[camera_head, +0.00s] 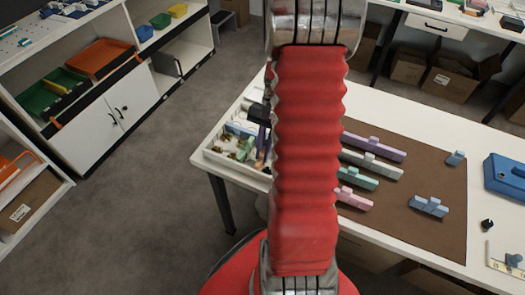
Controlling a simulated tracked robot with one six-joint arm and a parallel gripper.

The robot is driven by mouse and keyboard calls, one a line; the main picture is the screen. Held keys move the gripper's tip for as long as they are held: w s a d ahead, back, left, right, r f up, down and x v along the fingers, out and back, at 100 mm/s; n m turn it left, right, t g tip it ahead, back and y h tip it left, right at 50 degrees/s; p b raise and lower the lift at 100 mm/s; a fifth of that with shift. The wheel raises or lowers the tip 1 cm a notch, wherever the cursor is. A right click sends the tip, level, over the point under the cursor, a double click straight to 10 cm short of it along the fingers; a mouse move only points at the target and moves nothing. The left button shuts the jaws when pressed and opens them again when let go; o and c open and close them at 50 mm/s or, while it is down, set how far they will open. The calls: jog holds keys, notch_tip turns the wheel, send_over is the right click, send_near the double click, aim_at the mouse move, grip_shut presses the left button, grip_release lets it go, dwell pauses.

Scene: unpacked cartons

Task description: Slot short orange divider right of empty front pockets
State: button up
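A white tray (212,154) with small items in its pockets sits at the left end of the white table; my red arm hides its right part. Dark parts (258,113) show over the tray at the arm's left edge. They look like part of my gripper, but its fingertips are hidden, so I cannot tell whether it is open or what it holds. I cannot make out a short orange divider for certain. The front pockets are only partly visible.
On a brown mat (440,240) lie purple (378,146), cream (372,165), mint (360,178) and pink (352,199) pieces and blue blocks (429,206). A blue box (505,176) stands at right. Shelves with bins (100,60) stand left, beyond open floor.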

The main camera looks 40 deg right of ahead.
jog(key=o, duration=0.5)
jog(key=v, duration=1.3)
jog(key=shift+d+r, duration=0.2)
jog(key=shift+r, duration=0.15)
dwell(0.4)
